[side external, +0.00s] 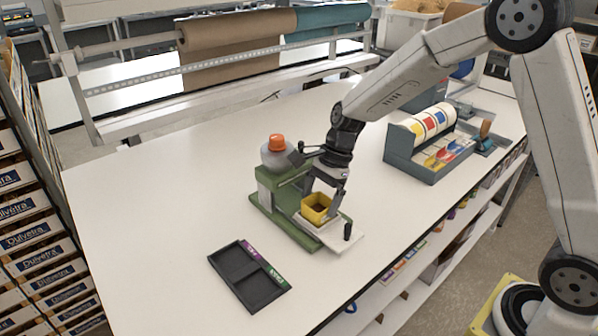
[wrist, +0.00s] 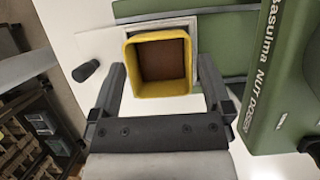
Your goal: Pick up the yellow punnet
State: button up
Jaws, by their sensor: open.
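The yellow punnet (side external: 316,207) is a small square open box that stands upright on the white plate of the green nut doser (side external: 272,205). In the wrist view the punnet (wrist: 129,70) shows a brown inside, either its floor or its contents; I cannot tell which. My gripper (side external: 325,190) is just above the punnet, pointing down. In the wrist view its two fingers (wrist: 162,88) are apart, one on each side of the punnet's near edge, with gaps showing. It is open and holds nothing.
The doser's green body (wrist: 285,75) stands close on the right in the wrist view, and a black knob (wrist: 86,70) is on the left. A black two-compartment tray (side external: 250,275) lies front left. A grey-blue label dispenser (side external: 428,145) stands back right. The table's left part is clear.

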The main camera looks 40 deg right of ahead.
jog(key=shift+a+f, duration=0.25)
jog(key=shift+f, duration=0.45)
jog(key=c, duration=1)
jog(key=shift+r, duration=0.1)
jog(key=shift+r, duration=0.8)
jog(key=shift+s+d+r, duration=0.25)
jog(key=shift+s+r, duration=1.6)
jog(key=shift+s, duration=0.45)
jog(key=shift+s+d+r, duration=0.2)
jog(key=shift+s+r, duration=1.7)
jog(key=shift+s, duration=0.45)
jog(key=shift+s+d+r, duration=0.25)
jog(key=shift+s+r, duration=1.6)
jog(key=shift+s, duration=0.45)
